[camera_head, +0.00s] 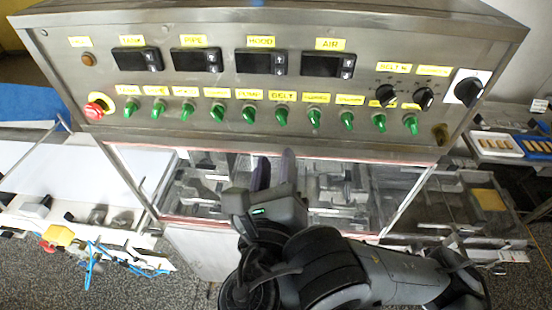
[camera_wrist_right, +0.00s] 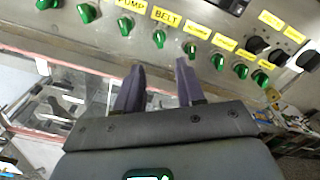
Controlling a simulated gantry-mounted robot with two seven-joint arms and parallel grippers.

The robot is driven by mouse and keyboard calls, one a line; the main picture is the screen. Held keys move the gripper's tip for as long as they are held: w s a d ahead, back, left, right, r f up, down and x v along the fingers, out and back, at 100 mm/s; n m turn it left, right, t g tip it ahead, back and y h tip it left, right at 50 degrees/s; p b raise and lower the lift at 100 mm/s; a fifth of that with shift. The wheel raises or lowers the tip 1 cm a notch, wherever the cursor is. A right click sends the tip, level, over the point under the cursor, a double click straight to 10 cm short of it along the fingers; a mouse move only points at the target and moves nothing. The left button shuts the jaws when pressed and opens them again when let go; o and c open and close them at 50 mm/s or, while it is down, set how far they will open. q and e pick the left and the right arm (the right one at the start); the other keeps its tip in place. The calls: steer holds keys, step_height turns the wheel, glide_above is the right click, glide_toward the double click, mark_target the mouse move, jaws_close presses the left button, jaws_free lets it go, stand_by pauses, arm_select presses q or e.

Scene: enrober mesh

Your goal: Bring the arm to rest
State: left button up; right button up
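My right gripper (camera_head: 274,170) is in front of the machine, just below the control panel (camera_head: 240,132). Its two dark purple fingers point up toward the panel. In the right wrist view the gripper (camera_wrist_right: 158,90) has its fingers apart with nothing between them. The fingertips sit below the row of green switches (camera_head: 282,112), near the BELT label, and appear clear of the switches. My right arm (camera_head: 370,275) comes in from the lower right. My left gripper does not show in either view.
A red emergency button (camera_head: 95,110) is at the panel's left end, and black knobs (camera_head: 423,98) are at its right. A glazed enclosure lies behind the gripper. A white belt (camera_head: 70,175) extends left. Trays of bars (camera_head: 500,146) stand at right.

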stand_by(0.3)
steer(key=s+d+f+m+g+p, duration=0.2)
steer(key=s+f+m+g, duration=0.15)
steer(key=f, duration=0.55)
steer(key=s+d+f+m+g+p, duration=0.1)
steer(key=s+d+f+m+g, duration=0.1)
steer(key=s+f+g, duration=0.5)
steer(key=s+d+f+m+g+p, duration=0.2)
steer(key=d+f+m, duration=0.1)
steer(key=f, duration=0.9)
steer(key=s+d+f+m+g+y+p, duration=0.15)
steer(key=s+d+f+m+g, duration=0.35)
steer(key=s+d+m, duration=0.7)
steer(key=w+d+m+t, duration=0.1)
steer(key=w+d+m, duration=0.1)
steer(key=m, duration=0.7)
steer(key=w+d+m+t, duration=0.1)
steer(key=w+m+t, duration=0.1)
steer(key=m, duration=0.8)
steer(key=shift+w+d+r, duration=0.35)
steer(key=shift+w+r, duration=0.05)
steer(key=shift+r, duration=0.05)
